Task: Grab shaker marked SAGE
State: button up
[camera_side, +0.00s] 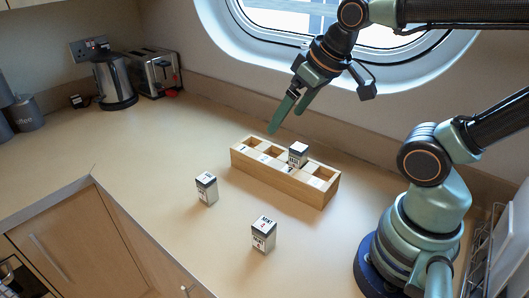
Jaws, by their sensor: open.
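Several small box-shaped shakers with white labels and dark bands are in view. One shaker (298,154) stands in a compartment of the wooden rack (318,199). A second shaker (206,188) stands on the counter left of the rack, and a third (263,235) stands on the counter in front of it. The lettering is too small to tell surely which one is marked SAGE. My gripper (286,121) is open and empty, with green fingers pointing down. It is above and behind the rack, apart from every shaker.
The wooden rack has several compartments, and most look empty of shakers. A kettle (115,81) and a toaster (156,72) stand at the back left. A wire rack (484,254) is at the right edge. The counter left of the shakers is clear.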

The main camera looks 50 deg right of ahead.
dwell(0.4)
jog(key=shift+c, duration=1.2)
jog(key=shift+w, duration=0.1)
